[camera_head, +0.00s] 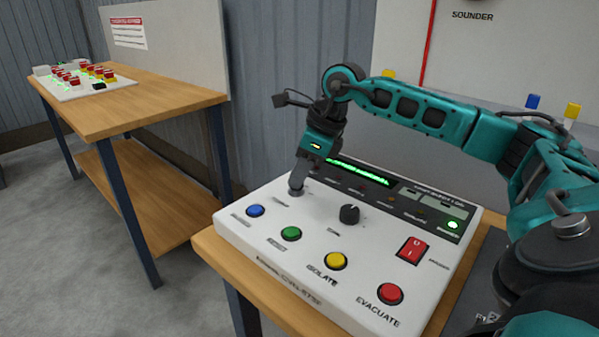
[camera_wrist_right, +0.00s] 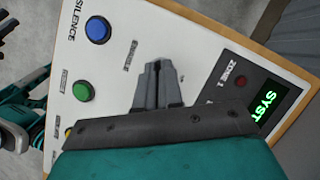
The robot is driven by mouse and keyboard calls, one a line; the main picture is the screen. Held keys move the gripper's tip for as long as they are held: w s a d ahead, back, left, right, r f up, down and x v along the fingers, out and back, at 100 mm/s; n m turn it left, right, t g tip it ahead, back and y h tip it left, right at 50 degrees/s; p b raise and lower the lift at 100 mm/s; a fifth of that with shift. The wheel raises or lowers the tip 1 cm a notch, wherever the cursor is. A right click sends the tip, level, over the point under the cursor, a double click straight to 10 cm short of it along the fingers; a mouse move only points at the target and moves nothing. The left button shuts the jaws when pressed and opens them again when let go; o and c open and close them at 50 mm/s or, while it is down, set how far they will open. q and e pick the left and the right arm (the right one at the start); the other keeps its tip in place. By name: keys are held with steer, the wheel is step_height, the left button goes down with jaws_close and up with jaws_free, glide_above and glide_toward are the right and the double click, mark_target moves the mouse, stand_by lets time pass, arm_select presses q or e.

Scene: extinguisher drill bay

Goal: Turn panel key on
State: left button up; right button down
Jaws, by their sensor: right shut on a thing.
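The white control panel (camera_head: 385,245) lies on a wooden table in the head view, and part of it also fills the wrist view (camera_wrist_right: 120,45). My right gripper (camera_head: 297,184) points down at the panel's far left part, behind the blue button. It is shut on the panel key, which the fingers almost wholly hide. In the wrist view the closed grey fingertips (camera_wrist_right: 159,68) stand beside a label that seems to read ENABLE. The key's angle cannot be seen. A green-lit display (camera_head: 358,171) glows behind the gripper.
Near the key are a blue button (camera_head: 256,211), a green button (camera_head: 291,234) and a black knob (camera_head: 349,214). A yellow button (camera_head: 335,261), a red button (camera_head: 390,294) and a red rocker switch (camera_head: 412,250) sit farther right. Another table (camera_head: 150,101) stands at the left.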

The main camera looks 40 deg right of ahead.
steer(key=shift+m, duration=0.4)
steer(key=c, duration=1.3)
jaws_free()
steer(key=p+v, duration=0.1)
steer(key=v, duration=1.2)
steer(key=shift+a+p, duration=0.15)
steer(key=shift+p, duration=0.25)
steer(key=shift+s, duration=0.1)
